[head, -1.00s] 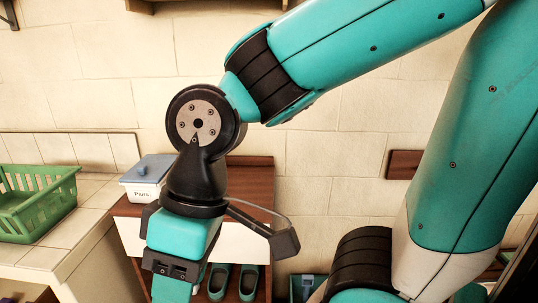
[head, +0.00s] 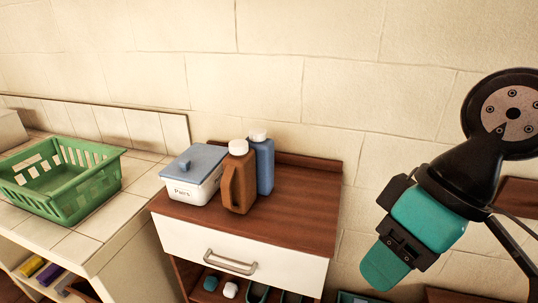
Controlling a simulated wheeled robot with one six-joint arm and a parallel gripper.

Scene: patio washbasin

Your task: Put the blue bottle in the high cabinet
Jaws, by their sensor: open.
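The blue bottle (head: 263,163) with a white cap stands upright on the brown wooden top of a low cabinet. A brown jug stands in front of it to the left and hides part of its left side. My gripper (head: 383,270) is at the right, apart from the bottle and to the right of the low cabinet. It points down and to the left. It is open, with nothing seen in it, though its fingers overlap in this view. No high cabinet shows in the head view now.
The brown jug (head: 238,182) and a white box with a blue lid (head: 193,177) crowd the bottle's left. The low cabinet top (head: 308,205) is bare to its right. A green basket (head: 70,195) sits on the tiled counter (head: 95,222). The wall (head: 300,60) is close behind.

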